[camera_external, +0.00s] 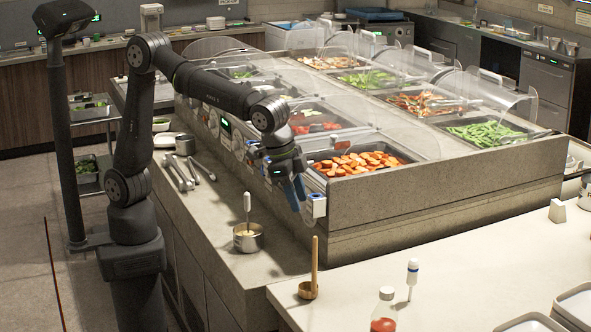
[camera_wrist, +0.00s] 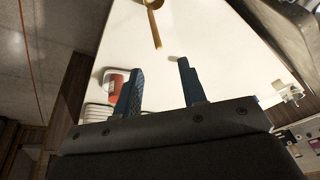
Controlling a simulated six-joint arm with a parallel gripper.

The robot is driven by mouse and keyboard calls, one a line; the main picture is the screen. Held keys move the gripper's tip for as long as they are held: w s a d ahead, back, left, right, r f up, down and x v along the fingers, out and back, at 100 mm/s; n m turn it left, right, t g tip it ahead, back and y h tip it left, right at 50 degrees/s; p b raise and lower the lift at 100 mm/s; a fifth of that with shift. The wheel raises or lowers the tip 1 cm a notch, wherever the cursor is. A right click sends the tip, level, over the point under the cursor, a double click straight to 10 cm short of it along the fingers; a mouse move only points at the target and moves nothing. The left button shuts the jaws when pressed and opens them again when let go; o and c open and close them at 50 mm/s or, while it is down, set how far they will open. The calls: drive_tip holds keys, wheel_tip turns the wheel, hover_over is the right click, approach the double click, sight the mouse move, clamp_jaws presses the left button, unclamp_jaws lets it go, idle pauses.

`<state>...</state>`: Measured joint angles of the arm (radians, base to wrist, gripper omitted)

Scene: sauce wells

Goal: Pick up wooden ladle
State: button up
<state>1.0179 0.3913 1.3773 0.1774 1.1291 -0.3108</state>
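The wooden ladle (camera_external: 315,264) stands near the left edge of the white counter, its handle pointing up and its bowl at the bottom. In the wrist view the ladle (camera_wrist: 155,27) is at the top, beyond the fingertips, partly cut off by the frame edge. My gripper (camera_external: 293,193) hangs above and behind the ladle, beside the food station. In the wrist view my gripper (camera_wrist: 158,78) has its two blue fingers apart with nothing between them. It is not touching the ladle.
A metal pot (camera_external: 249,240) with a utensil stands left of the ladle. The food station wall (camera_external: 400,210) rises behind. The counter's middle is clear.

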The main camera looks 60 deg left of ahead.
drive_tip(key=w+d+f+n, duration=0.1)
drive_tip(key=w+f, duration=0.1)
drive_tip(key=f, duration=0.5)
drive_tip(key=w+d+f+n, duration=0.2)
drive_tip(key=f, duration=0.6)
drive_tip(key=shift+f+t+h, duration=0.2)
drive_tip(key=shift+t+h, duration=0.1)
drive_tip(key=shift+t, duration=0.1)
drive_tip(key=shift+w, duration=0.1)
clamp_jaws()
